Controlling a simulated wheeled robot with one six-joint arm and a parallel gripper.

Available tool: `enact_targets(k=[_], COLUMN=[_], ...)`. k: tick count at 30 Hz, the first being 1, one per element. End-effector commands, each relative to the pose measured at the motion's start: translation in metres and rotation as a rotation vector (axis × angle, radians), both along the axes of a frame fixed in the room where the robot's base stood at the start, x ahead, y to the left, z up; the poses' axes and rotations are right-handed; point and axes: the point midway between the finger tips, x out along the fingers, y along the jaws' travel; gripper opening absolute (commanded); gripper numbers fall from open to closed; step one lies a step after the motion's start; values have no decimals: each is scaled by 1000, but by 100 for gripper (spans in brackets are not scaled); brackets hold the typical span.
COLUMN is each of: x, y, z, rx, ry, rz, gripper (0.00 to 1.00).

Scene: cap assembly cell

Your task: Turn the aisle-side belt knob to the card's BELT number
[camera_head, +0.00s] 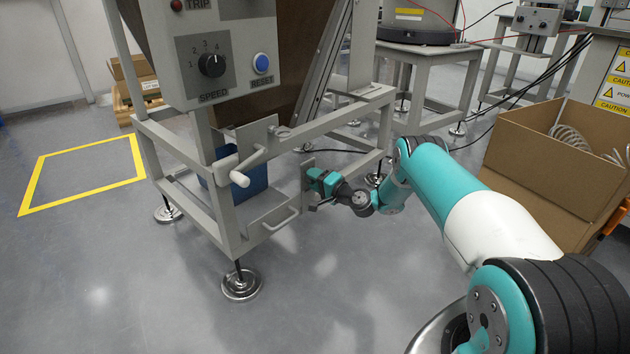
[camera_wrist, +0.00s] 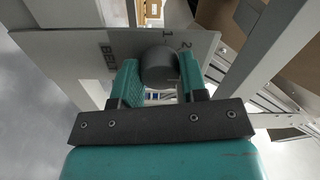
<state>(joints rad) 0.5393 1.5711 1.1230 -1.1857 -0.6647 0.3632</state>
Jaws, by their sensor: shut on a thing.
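The belt knob (camera_wrist: 158,66) is a dark grey round knob on a light grey plate (camera_wrist: 62,45) in the wrist view. The plate bears the word BELT left of the knob and the numbers 1 and 2 above and right of it; other numbers are hidden. My gripper (camera_wrist: 160,82) is shut on the knob, with one teal finger on each side. In the head view my gripper (camera_head: 318,183) is at the right side of the grey machine frame, low down, and hides the knob there. I cannot tell the knob's setting. I see no card with a BELT number.
Above, a grey panel has a black SPEED knob (camera_head: 211,64) and a blue RESET button (camera_head: 261,63). A blue bin (camera_head: 252,172) sits inside the frame. An open cardboard box (camera_head: 535,165) stands right.

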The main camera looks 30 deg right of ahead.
Motion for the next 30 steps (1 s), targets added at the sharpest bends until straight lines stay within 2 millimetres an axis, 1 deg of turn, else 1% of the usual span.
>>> enact_targets(k=[16,17,18,19,20,27,30], x=[-1,-1,-1,-1,-1,-1,-5], y=[0,0,0,0,0,0,-2], z=[-1,-1,-1,-1,-1,0,1], rx=[22,22,22,22,22,22,22], ry=[10,10,9,9,8,7,8], rz=[1,1,2,1,1,1,0], gripper=[16,46,56,63,65,65,65])
